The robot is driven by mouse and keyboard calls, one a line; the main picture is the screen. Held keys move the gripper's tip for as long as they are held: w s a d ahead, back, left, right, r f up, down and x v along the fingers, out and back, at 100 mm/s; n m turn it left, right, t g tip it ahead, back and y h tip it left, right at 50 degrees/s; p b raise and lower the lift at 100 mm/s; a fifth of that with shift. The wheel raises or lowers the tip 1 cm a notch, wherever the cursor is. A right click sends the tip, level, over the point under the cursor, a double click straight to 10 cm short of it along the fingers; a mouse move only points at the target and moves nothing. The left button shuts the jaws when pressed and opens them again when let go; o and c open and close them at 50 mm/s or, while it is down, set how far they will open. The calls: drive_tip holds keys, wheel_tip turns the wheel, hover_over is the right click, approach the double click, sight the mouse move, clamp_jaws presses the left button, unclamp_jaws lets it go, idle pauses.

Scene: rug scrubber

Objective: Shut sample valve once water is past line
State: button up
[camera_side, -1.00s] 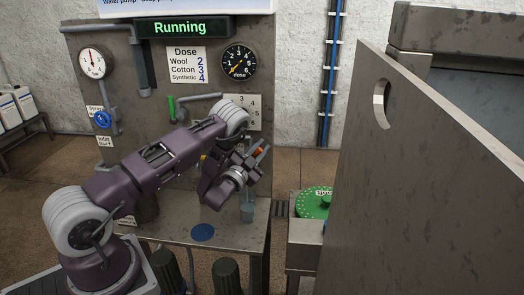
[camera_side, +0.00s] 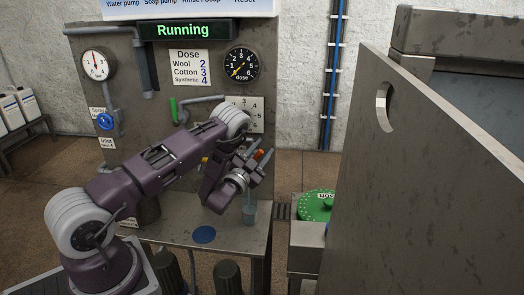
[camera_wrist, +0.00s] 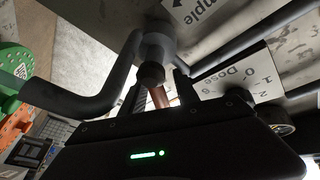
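In the side view my gripper (camera_side: 262,157) is in front of the panel, with a small orange-red handle (camera_side: 258,155) between its fingers. The wrist view shows the reddish handle (camera_wrist: 160,98) between two dark fingers, below a grey valve body (camera_wrist: 153,55) and a label ending in "mple" (camera_wrist: 205,10). A light gap shows between the handle and the right finger. A small clear cup (camera_side: 249,212) with bluish contents is below the gripper in the side view. Its line and water level are too small to read.
The display (camera_side: 183,30) reads "Running". A metal shelf (camera_side: 235,237) with a blue disc (camera_side: 204,234) is under the gripper. A green round lid (camera_side: 315,206) stands to the right, beside a large grey panel (camera_side: 420,180). A green-handled pipe (camera_side: 174,109) is behind the arm.

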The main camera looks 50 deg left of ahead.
sight(256, 157)
drive_tip(key=shift+s, duration=0.1)
drive_tip(key=s, duration=0.1)
drive_tip(key=d+f, duration=0.1)
drive_tip(key=s, duration=0.1)
drive_tip(key=shift+s+d+f, duration=0.25)
drive_tip(key=shift+s+f, duration=0.1)
drive_tip(key=shift+s+d+r, duration=0.15)
drive_tip(key=shift+s, duration=0.35)
drive_tip(key=shift+s+d+r, duration=0.15)
drive_tip(key=shift+s, duration=0.3)
drive_tip(key=shift+v, duration=0.85)
drive_tip(key=shift+a, duration=0.1)
